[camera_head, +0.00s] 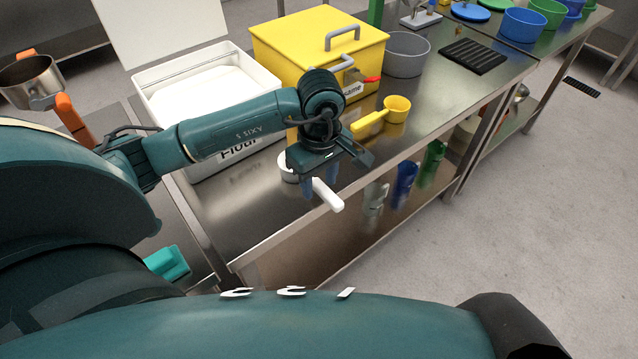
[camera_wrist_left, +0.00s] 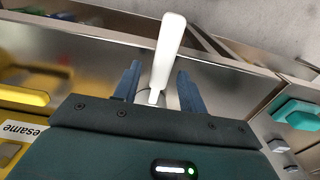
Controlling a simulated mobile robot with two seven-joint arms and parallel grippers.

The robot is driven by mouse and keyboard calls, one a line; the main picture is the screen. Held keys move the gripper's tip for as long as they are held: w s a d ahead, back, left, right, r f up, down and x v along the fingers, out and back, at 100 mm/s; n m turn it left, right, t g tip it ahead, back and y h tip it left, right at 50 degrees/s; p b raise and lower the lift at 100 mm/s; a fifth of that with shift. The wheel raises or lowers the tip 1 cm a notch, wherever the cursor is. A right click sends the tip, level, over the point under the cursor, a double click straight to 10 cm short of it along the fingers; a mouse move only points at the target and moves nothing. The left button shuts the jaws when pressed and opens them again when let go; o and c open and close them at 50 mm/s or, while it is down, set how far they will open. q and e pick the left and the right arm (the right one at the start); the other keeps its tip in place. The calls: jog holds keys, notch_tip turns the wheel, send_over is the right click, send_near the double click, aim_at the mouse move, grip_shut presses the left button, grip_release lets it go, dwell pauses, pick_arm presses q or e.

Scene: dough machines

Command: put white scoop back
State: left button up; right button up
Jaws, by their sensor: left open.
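The white scoop (camera_head: 328,195) lies on the steel table in front of the flour bin, its handle reaching toward the front edge. Its cup is partly hidden by my left gripper (camera_head: 325,168), which is over the scoop. In the left wrist view the scoop's white handle (camera_wrist_left: 168,50) lies between the two blue fingers of the open left gripper (camera_wrist_left: 158,85), with a gap visible on each side. The white flour bin (camera_head: 160,100) stands behind with its lid raised and white flour inside. My right gripper is not in view.
A yellow sesame bin (camera_head: 290,50) stands beside the flour bin. A yellow scoop (camera_head: 395,108) lies on the table in front of it. A grey bucket (camera_head: 407,55) and a black mat (camera_head: 473,57) are farther right. A teal object (camera_head: 168,262) is at lower left.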

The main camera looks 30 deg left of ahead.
aim_at(320, 184)
pick_arm(q)
notch_tip(320, 184, up, 10)
jog(key=shift+b, duration=0.45)
jog(key=shift+r, duration=0.1)
